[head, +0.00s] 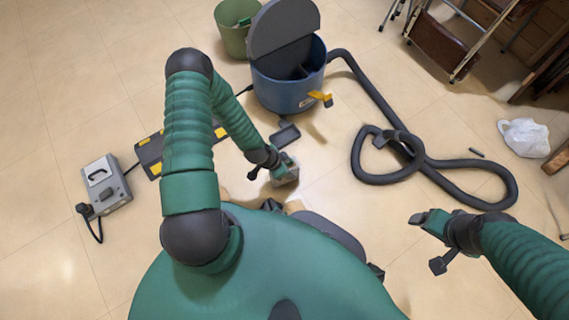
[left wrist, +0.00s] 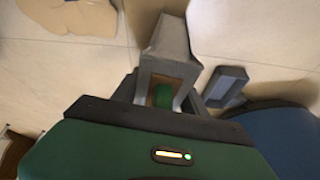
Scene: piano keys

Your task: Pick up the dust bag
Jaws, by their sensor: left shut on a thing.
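A small light grey, boxy dust bag (head: 287,175) is at my left gripper (head: 279,164), low over the floor in front of the vacuum. In the left wrist view the bag (left wrist: 172,38) shows as a grey, tapering block just beyond the fingers. My left gripper (left wrist: 163,90) is shut on it; the fingers hide its near end. My right gripper (head: 432,240) is at the right, empty, its fingers spread apart above bare floor.
A blue vacuum drum (head: 287,90) stands behind with its grey lid (head: 283,28) raised. Its black hose (head: 385,178) loops over the floor. A dark grey tray-like part (head: 286,135) lies before the drum. A white plastic bag (head: 524,138), green bucket (head: 232,38) and grey box (head: 105,185) also stand around.

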